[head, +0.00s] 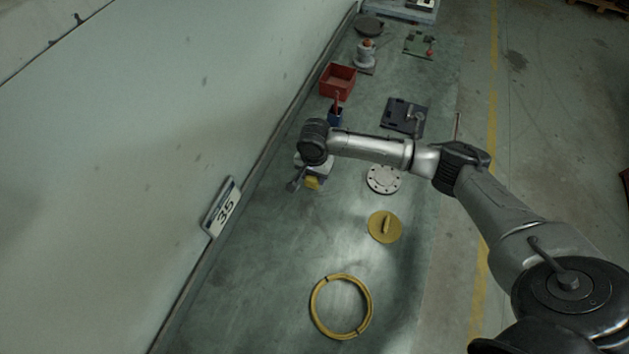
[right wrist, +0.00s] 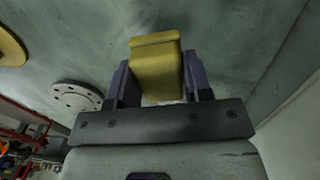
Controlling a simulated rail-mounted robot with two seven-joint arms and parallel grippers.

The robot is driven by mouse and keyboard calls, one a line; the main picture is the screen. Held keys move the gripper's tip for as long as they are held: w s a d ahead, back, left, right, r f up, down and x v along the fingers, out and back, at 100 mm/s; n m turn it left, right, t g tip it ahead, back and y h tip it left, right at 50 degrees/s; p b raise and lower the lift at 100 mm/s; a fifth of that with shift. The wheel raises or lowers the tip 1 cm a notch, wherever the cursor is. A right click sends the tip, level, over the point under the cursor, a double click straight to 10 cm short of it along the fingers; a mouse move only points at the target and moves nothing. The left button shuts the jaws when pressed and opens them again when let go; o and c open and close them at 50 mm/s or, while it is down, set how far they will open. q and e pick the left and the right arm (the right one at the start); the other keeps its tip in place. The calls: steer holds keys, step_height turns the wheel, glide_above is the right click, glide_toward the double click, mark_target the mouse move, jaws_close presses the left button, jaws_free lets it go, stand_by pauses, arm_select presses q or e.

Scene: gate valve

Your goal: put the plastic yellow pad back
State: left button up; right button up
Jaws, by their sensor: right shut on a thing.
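The yellow pad (right wrist: 155,70) is a small block with a stepped top edge. My right gripper (right wrist: 156,82) is shut on it, one finger on each side. In the head view the pad (head: 312,183) shows below the wrist, over the left part of the green table, and the arm hides part of the gripper. I cannot tell whether the pad touches the table. A yellow disc with a raised bar (head: 385,226) lies to its lower right. A yellow ring (head: 315,290) lies nearer the front. My left gripper is not in view.
A grey flange with holes (head: 383,184) lies right of the pad. A wall with a "35" sign (head: 222,207) bounds the left. The table's front left is clear.

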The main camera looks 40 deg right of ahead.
mark_target(315, 180)
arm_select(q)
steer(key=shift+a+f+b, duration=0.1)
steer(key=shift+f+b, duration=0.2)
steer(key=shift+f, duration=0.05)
arm_select(e)
step_height(315, 180, down, 4)
steer(key=shift+r, duration=0.25)
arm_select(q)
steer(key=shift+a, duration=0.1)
arm_select(e)
steer(key=shift+f, duration=0.25)
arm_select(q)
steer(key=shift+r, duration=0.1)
arm_select(e)
steer(key=o, duration=0.9)
steer(key=shift+f, duration=0.15)
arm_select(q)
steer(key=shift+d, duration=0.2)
